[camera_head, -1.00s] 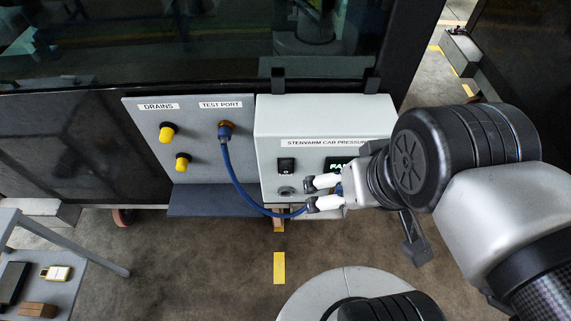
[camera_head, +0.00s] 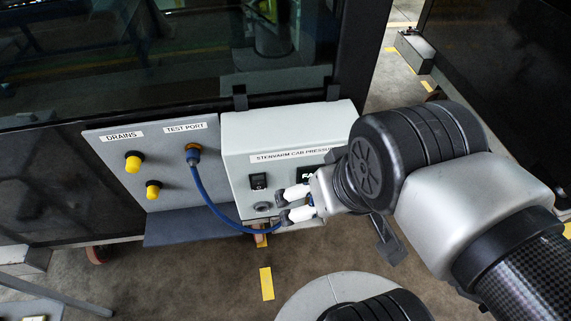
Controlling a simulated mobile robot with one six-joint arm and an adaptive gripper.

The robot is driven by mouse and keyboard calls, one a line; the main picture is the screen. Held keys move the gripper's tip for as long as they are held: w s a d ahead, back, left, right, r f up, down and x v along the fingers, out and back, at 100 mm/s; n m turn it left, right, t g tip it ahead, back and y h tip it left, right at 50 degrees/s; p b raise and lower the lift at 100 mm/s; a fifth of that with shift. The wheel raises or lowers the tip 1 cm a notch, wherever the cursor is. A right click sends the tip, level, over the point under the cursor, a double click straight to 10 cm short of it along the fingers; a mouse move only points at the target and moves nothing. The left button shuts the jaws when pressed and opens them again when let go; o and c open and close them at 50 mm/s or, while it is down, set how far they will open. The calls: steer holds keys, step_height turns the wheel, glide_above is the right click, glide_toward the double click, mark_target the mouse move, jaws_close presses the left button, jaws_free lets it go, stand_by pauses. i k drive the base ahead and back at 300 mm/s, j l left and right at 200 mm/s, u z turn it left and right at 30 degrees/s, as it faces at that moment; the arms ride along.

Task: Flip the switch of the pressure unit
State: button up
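The pressure unit (camera_head: 235,160) is a pale grey box labelled STENVARM CAB PRESSURE, hung on the dark cab side. Its black rocker switch (camera_head: 258,181) is on the left of the front face. A round port (camera_head: 263,207) sits below the switch. My gripper (camera_head: 281,207) is in front of the unit's lower face, to the right of and below the switch. Its two pale fingers point left, dark tips apart, with nothing visibly held between them. Contact with the unit cannot be told.
A blue hose (camera_head: 205,196) runs from the test port (camera_head: 193,152) on the grey panel (camera_head: 110,160) down to behind my gripper's tips. Two yellow-capped drains (camera_head: 133,163) are left of it. A dark shelf (camera_head: 170,228) juts out below. Open floor lies in front.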

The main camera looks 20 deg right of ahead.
mark_target(258, 184)
steer(key=l+u, duration=0.15)
steer(key=u, duration=0.25)
steer(key=l+u, duration=0.1)
steer(key=u, duration=0.25)
steer(key=l+u, duration=0.1)
steer(key=u, duration=0.3)
steer(key=l+u, duration=0.1)
steer(key=u, duration=0.25)
steer(key=k, duration=0.1)
